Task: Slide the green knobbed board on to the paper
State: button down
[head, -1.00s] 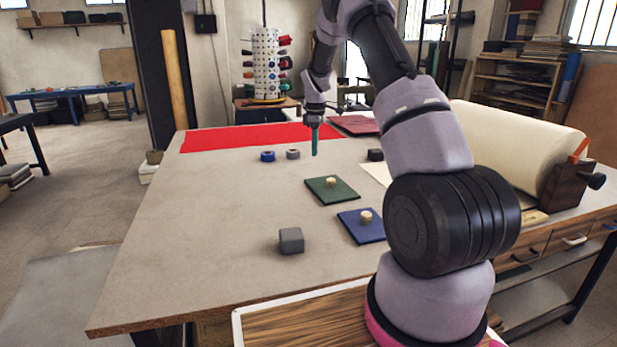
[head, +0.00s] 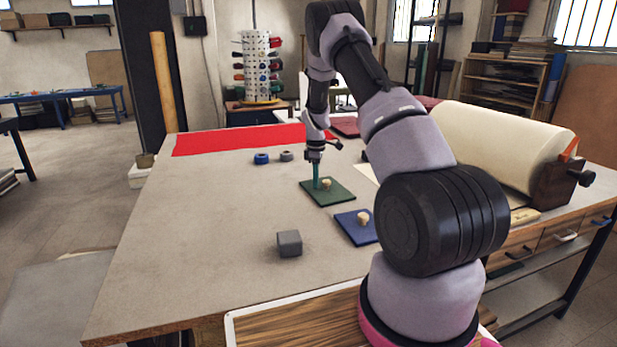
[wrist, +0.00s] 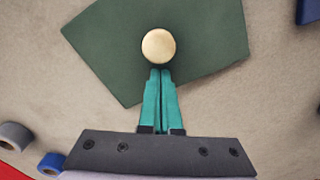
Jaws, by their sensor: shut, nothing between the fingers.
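The green board (head: 339,196) lies flat on the table, turned at an angle, with a pale round knob (head: 326,184) on it. In the wrist view the green board (wrist: 205,35) fills the upper middle, with its knob (wrist: 158,46) just beyond my fingertips. My gripper (head: 316,187) is shut with its teal fingers pointing down at the board, beside the knob's left side. In the wrist view the closed fingertips (wrist: 160,72) lie over the board close to the knob; I cannot tell whether they touch it. The paper (head: 367,172) shows as a pale sheet to the right, partly hidden by my arm.
A blue knobbed board (head: 352,229) lies nearer, to the right. A grey block (head: 289,243) stands in front. Blue (head: 261,158) and grey (head: 286,156) rolls sit behind, before red cloth (head: 220,140). A large cream roll (head: 500,140) lies right. The table's left side is clear.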

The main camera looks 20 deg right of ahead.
jog(key=shift+s+d, duration=0.15)
jog(key=shift+d, duration=0.25)
jog(key=s+d, duration=0.5)
jog(key=d, duration=0.5)
jog(key=s+d, duration=0.6)
jog(key=d, duration=0.4)
jog(key=s+d, duration=0.5)
jog(key=d, duration=0.6)
jog(key=shift+s, duration=0.15)
jog(key=a, duration=0.1)
jog(key=w+a, duration=0.2)
jog(key=shift+a+r, duration=0.3)
jog(key=shift+r, duration=0.1)
notch_tip(320, 180, up, 9)
jog(key=shift+r, duration=0.15)
